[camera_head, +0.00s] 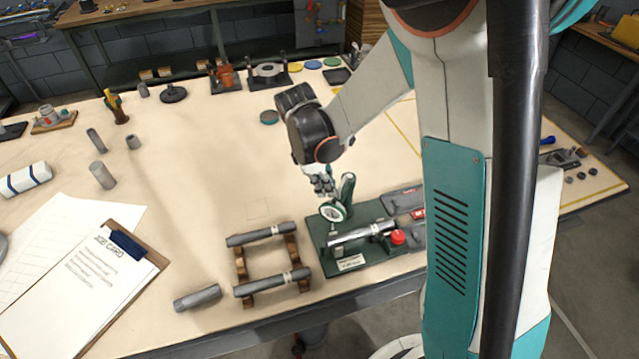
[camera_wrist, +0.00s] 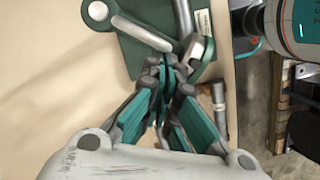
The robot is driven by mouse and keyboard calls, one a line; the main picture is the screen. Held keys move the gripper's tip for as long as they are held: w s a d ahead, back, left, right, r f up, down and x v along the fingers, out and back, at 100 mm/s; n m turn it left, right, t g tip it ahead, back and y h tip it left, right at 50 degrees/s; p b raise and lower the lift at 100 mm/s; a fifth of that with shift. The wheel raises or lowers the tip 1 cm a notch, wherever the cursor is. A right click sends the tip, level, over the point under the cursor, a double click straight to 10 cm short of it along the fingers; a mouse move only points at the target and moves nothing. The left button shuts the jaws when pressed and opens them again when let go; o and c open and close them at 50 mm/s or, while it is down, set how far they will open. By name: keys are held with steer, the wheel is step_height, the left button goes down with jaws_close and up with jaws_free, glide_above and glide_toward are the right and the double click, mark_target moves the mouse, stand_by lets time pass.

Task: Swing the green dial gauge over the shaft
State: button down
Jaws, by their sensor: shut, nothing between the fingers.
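The dial gauge (camera_head: 333,211), with a white face and green rim, sits beside a green post (camera_head: 347,190) on a green base plate (camera_head: 325,262). The bright metal shaft (camera_head: 350,237) lies across the plate. In the head view, the gauge appears at the shaft's left end; its exact height above the shaft is unclear. My gripper (camera_head: 323,187) is just above and behind the gauge. In the wrist view, my gripper's fingers (camera_wrist: 165,78) are shut and empty, over the edge of the base plate (camera_wrist: 125,48). Contact with the gauge or post cannot be told, as the fingers hide part of the fixture.
A red knob (camera_head: 398,237) stands at the shaft's right. A wooden rack (camera_head: 243,272) with grey bars is left of the plate, with a loose cylinder (camera_head: 197,298) nearby. A clipboard (camera_head: 90,285) lies further left. The table (camera_head: 200,180) behind the rack is mostly clear.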

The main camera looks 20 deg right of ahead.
mark_target(336, 205)
steer(key=s+d+n, duration=0.1)
steer(key=n, duration=0.1)
steer(key=s+n+b, duration=0.1)
steer(key=shift+s+d+n+t, duration=0.25)
steer(key=shift+d+n+t, duration=0.15)
steer(key=d+n, duration=0.1)
steer(key=s+n, duration=0.1)
steer(key=shift+s+d+n+t, duration=0.1)
steer(key=shift+d+n+t, duration=0.2)
steer(key=shift+d, duration=0.1)
steer(key=shift+s+d+b, duration=0.25)
steer(key=shift+d+b, duration=0.05)
steer(key=shift+d, duration=0.15)
steer(key=shift+a, duration=0.1)
steer(key=a, duration=0.3)
steer(key=shift+s+a, duration=0.35)
steer(key=p+v, duration=0.2)
steer(key=v, duration=0.8)
steer(key=shift+s+a+p, duration=0.15)
steer(key=shift+s+p, duration=0.1)
steer(key=shift+p, duration=0.05)
